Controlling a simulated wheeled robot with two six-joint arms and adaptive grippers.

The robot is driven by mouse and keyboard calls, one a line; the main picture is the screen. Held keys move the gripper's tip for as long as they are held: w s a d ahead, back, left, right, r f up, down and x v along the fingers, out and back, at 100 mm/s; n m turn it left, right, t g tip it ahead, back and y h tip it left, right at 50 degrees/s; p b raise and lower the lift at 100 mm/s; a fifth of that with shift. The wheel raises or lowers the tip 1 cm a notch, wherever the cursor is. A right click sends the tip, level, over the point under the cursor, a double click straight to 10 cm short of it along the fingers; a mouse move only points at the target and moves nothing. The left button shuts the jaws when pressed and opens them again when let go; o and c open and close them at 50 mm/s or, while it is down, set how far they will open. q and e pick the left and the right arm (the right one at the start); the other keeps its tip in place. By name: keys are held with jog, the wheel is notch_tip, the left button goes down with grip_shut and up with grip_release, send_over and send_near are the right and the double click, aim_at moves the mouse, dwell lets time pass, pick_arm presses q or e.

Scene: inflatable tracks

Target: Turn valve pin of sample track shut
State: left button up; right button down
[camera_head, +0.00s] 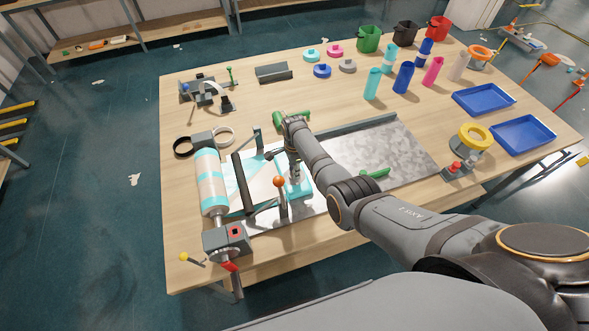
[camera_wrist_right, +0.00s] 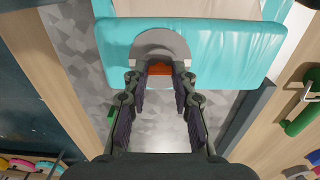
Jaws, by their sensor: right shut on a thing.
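The sample track, a turquoise inflatable piece (camera_wrist_right: 215,40), lies across the top of the right wrist view. It carries a grey rounded valve base (camera_wrist_right: 160,42) with an orange-red valve pin (camera_wrist_right: 160,69) at its edge. My right gripper (camera_wrist_right: 160,78) is shut on the valve pin, one finger on each side, so the pin is partly hidden. In the head view, my right gripper (camera_head: 295,177) points down onto the turquoise track (camera_head: 300,190), with the arm covering part of it. My left gripper is not in view.
A lever with an orange ball (camera_head: 278,181) stands close left of my right gripper. A roll of film (camera_head: 209,180) lies farther left. Cups, tape rolls and blue trays (camera_head: 484,98) fill the back and right.

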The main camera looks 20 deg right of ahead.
jog(key=c, duration=1.2)
grip_release()
jog(key=shift+a, duration=0.15)
jog(key=shift+o, duration=0.6)
notch_tip(320, 180, up, 12)
